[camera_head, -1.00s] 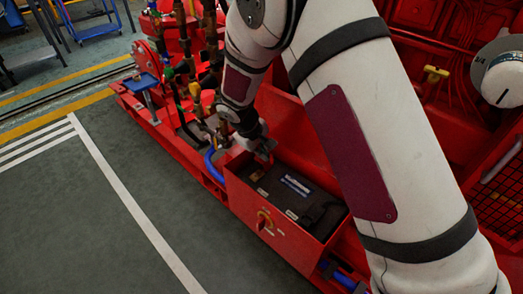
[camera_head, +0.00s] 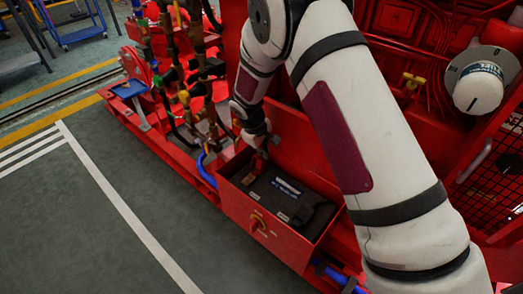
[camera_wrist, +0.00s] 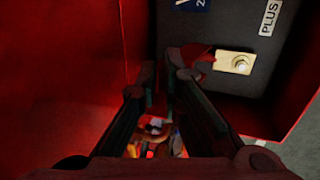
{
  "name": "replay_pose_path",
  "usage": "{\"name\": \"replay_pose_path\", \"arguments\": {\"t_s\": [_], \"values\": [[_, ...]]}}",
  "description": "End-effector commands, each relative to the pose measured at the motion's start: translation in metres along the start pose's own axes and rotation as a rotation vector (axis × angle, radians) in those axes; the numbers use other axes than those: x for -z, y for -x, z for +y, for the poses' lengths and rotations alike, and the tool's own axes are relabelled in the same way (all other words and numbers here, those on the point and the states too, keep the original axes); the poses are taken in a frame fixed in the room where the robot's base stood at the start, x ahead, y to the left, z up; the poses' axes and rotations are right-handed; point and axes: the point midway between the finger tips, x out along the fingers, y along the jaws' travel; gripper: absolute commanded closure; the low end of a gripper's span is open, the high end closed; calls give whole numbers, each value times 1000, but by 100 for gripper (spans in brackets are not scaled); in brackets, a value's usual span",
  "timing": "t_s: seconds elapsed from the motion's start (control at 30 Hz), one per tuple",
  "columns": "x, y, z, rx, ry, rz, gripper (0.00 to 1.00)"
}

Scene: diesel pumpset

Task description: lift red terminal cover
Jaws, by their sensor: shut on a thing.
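The black battery (camera_head: 285,196) sits in an open red box (camera_head: 262,232). In the wrist view, the battery (camera_wrist: 225,30) carries a PLUS label and a pale metal terminal (camera_wrist: 236,62), which is uncovered. The red terminal cover (camera_head: 259,163) shows below my gripper (camera_head: 260,147), at the battery's left end. In the wrist view, a red piece of the cover (camera_wrist: 201,56) sticks out beside my right finger, next to the terminal. My gripper (camera_wrist: 163,78) is shut on the cover. The fingers hide most of it, and I cannot tell its exact height above the battery.
The red box wall (camera_wrist: 70,80) fills the left of the wrist view, close to my gripper. Pipes and valves (camera_head: 190,60) stand behind and left of the box. The grey floor (camera_head: 80,230) in front is clear.

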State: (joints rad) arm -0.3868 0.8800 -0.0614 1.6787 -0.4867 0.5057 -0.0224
Motion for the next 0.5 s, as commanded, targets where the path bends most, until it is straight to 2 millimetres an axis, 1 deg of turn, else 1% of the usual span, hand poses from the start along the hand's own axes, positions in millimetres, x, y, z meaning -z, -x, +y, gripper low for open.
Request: {"name": "replay_pose_path", "arguments": {"t_s": [0.03, 0.23, 0.5], "values": [[0, -1, 14, -16, -9, 7, 100], [0, -3, 18, -18, -9, 9, 100], [1, -4, 18, -18, -9, 10, 100]]}}
